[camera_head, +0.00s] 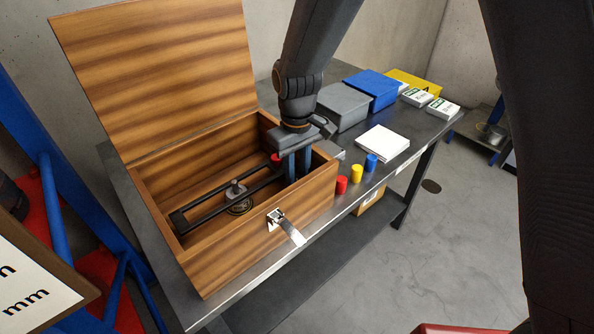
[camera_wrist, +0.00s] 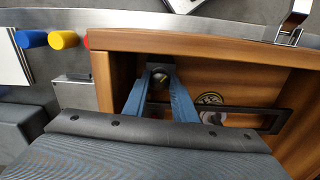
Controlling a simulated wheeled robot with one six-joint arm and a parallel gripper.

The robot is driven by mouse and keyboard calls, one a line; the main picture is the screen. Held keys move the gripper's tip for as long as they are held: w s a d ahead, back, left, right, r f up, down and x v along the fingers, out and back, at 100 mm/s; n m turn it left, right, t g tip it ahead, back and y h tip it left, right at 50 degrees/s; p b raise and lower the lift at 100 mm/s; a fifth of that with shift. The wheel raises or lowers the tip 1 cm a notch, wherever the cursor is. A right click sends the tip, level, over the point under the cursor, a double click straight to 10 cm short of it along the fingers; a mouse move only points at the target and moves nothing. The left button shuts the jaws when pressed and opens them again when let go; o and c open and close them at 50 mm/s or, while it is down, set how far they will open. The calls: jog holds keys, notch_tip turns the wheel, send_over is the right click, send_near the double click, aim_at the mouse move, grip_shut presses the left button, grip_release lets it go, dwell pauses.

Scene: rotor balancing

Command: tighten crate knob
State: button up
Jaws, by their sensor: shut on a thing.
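The wooden crate (camera_head: 235,240) stands open on the metal bench, its lid (camera_head: 160,75) tilted back. Inside lies a black bar frame (camera_head: 205,205) with a grey knob (camera_head: 236,188) near its middle. My gripper (camera_head: 297,168) reaches down into the right end of the crate. In the wrist view its blue fingers (camera_wrist: 159,90) are shut on a dark round knob (camera_wrist: 160,79) at a grey bracket by the crate wall. The fingers and wrist partly hide this knob. A small red piece (camera_head: 276,159) shows beside the fingers.
Red (camera_head: 341,185), yellow (camera_head: 356,173) and blue (camera_head: 371,161) cylinders stand right of the crate. A white pad (camera_head: 383,143), grey box (camera_head: 343,107) and blue box (camera_head: 372,88) lie beyond. An open metal latch (camera_head: 288,228) sticks out in front of the crate.

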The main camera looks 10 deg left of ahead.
aim_at(297, 178)
jog(key=m+p, duration=0.1)
jog(key=m, duration=0.4)
jog(key=shift+r, duration=0.1)
jog(key=m+p, duration=0.1)
jog(key=m, duration=0.4)
jog(key=shift+a+m, duration=0.1)
jog(key=shift+m, duration=0.2)
dwell(0.3)
jog(key=o, duration=1)
jog(key=shift+o, duration=0.2)
jog(key=shift+r+b, duration=1.1)
jog(key=shift+r, duration=2.75)
